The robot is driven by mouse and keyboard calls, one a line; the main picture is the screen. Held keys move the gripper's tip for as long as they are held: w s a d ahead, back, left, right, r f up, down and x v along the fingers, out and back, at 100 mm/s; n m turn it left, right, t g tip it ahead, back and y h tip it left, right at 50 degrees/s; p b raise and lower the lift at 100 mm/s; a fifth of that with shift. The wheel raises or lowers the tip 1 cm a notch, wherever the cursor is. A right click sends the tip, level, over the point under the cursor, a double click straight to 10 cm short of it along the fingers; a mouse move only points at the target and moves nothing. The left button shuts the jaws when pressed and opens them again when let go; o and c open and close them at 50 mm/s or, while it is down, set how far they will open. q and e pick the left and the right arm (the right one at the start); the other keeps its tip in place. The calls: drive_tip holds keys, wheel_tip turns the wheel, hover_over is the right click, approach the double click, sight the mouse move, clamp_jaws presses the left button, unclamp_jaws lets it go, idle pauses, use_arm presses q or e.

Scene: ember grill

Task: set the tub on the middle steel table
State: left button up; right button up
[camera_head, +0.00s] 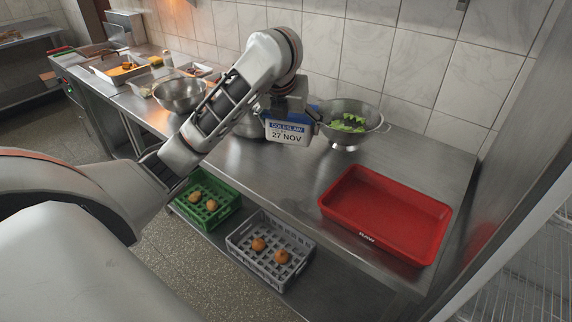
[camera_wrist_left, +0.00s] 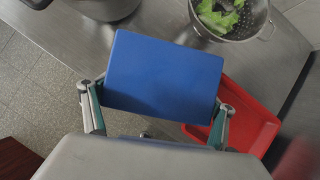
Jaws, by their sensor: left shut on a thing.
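The tub (camera_head: 287,131) carries a label reading COLESLAW, 27 NOV. Its blue lid (camera_wrist_left: 165,74) fills the middle of the left wrist view. My left gripper (camera_head: 296,112) is shut on the tub, with a finger on either side of it in the left wrist view. My right gripper is not in view.
A colander with greens (camera_head: 368,122) stands at the back of the table. A red tray (camera_head: 385,212) marked RAW lies at the right. A steel bowl (camera_head: 180,94) stands further left. Green (camera_head: 222,217) and grey (camera_head: 262,268) crates with onions sit on the lower shelf. The table's front middle is clear.

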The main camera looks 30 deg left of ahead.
use_arm(q)
drive_tip(key=shift+s+f, duration=0.1)
drive_tip(key=shift+f, duration=0.8)
drive_tip(key=shift+d+f, duration=0.15)
drive_tip(key=shift+f, duration=0.1)
drive_tip(key=f, duration=0.8)
drive_tip(key=shift+a+f, duration=0.1)
drive_tip(key=shift+a, duration=0.15)
drive_tip(key=shift+f, duration=2.45)
drive_tip(key=o, duration=2)
drive_tip(key=shift+d+f, duration=0.1)
